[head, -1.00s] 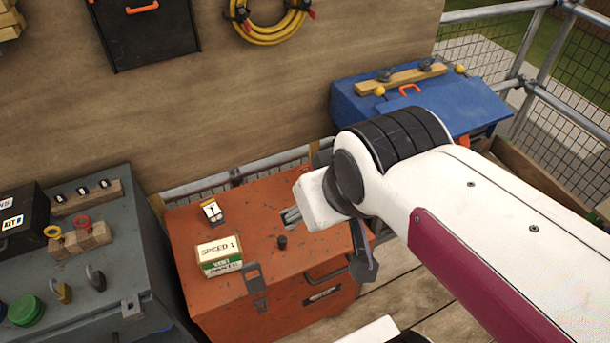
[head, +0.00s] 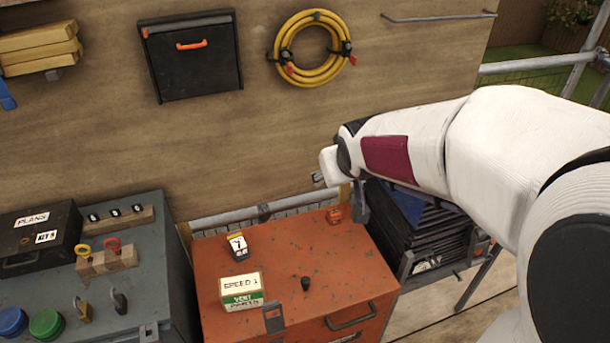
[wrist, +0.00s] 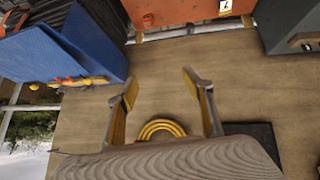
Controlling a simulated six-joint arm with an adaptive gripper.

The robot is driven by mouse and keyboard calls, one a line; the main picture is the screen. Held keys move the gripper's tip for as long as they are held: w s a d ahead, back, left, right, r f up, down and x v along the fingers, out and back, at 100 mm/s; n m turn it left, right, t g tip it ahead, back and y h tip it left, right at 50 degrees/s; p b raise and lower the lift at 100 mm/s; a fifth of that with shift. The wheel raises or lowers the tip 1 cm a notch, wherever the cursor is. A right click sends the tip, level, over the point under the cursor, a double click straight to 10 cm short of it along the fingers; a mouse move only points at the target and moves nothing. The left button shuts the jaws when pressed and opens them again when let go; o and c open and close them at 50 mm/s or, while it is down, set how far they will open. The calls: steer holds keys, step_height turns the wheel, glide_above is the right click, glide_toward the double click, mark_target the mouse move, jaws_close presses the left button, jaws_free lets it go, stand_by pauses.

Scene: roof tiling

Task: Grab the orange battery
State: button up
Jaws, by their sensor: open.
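A small orange block (head: 334,214), which looks like the orange battery, lies on the back right of the orange chest's lid (head: 290,260). It also shows at the top of the wrist view (wrist: 148,19), small and blurred. My gripper (head: 318,180) is above and slightly left of it in the head view, near the plywood wall. In the wrist view my gripper's two fingers (wrist: 160,78) are apart with nothing between them. They are away from the orange block.
A grey chest (head: 130,290) stands left. A blue box (wrist: 70,50) is left in the wrist view. A yellow hose coil (head: 312,50) hangs on the wall.

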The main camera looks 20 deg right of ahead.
steer(key=w+d+f+t, duration=0.1)
steer(key=w+d+f, duration=0.25)
steer(key=w, duration=0.25)
steer(key=w+d+f, duration=0.2)
steer(key=w+f, duration=0.2)
steer(key=w, duration=0.1)
steer(key=n+t+y, duration=0.1)
steer(key=t, duration=0.2)
glide_above(335, 216)
steer(key=s, duration=0.4)
step_height(335, 216, down, 20)
steer(key=shift+t+y, duration=0.6)
steer(key=shift+y, duration=0.1)
steer(key=f, duration=0.7)
steer(key=s+f, duration=0.1)
steer(key=f, duration=0.2)
steer(key=shift+s+d+f, duration=0.1)
steer(key=shift+d+f, duration=0.1)
steer(key=shift+d, duration=0.05)
steer(key=shift+s+f, duration=0.25)
steer(key=shift+f, duration=0.35)
steer(key=shift+w, duration=0.1)
steer(key=shift+x, duration=1.2)
